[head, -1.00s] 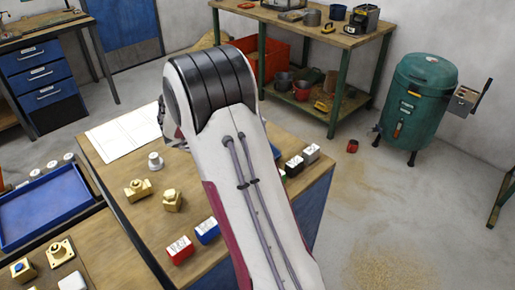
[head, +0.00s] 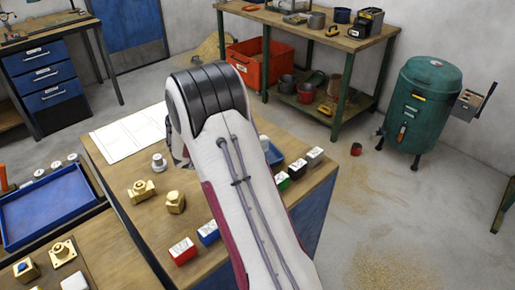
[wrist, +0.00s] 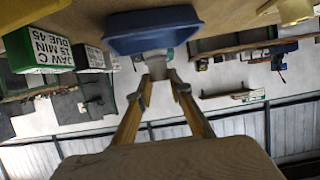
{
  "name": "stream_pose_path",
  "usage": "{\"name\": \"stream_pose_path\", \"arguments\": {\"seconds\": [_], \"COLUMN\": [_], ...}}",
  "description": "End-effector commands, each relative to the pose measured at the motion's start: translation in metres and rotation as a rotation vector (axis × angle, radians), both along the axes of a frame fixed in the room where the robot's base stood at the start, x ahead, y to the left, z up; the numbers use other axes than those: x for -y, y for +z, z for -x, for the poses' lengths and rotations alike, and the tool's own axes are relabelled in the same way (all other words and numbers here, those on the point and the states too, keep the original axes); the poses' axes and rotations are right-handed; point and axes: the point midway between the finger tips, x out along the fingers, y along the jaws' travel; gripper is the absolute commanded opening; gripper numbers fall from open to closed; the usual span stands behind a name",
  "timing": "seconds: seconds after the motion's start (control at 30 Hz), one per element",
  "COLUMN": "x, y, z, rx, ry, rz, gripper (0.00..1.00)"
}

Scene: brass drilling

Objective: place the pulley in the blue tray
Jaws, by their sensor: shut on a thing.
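My gripper (wrist: 159,78) shows in the wrist view with its two fingers shut on a small grey piece, taken as the pulley (wrist: 158,65), of which only a little shows. A small blue tray (wrist: 152,41) lies just beyond the fingertips there. I cannot tell whether the pulley touches it. In the head view this blue tray (head: 274,154) stands on the bench, partly hidden behind my arm. The gripper's fingers and the pulley are hidden by the arm in that view.
A larger blue tray (head: 48,208) lies at left. Brass fittings (head: 142,190), a pale flanged piece (head: 159,162), a white sheet (head: 128,135), a red block (head: 182,251) and a blue block (head: 208,232) are on the bench. Dark and green blocks (head: 297,169) stand beside the small tray.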

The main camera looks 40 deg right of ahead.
Motion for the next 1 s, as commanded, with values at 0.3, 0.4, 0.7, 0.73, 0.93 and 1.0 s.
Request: {"name": "stream_pose_path", "arguments": {"seconds": [0.3, 0.4, 0.7, 0.73, 0.93, 1.0], "x": [0.000, 0.000, 0.000, 0.000, 0.000, 0.000], "y": [-0.030, -0.034, -0.035, -0.035, -0.038, -0.038], "z": [0.000, 0.000, 0.000, 0.000, 0.000, 0.000], "rx": [-0.003, -0.002, 0.000, 0.000, 0.000, 0.000], "ry": [0.000, 0.001, 0.000, 0.000, 0.000, 0.000], "rz": [0.000, 0.000, 0.000, 0.000, 0.000, 0.000], "gripper": [0.00, 0.00, 0.00, 0.00, 0.25, 0.36]}}
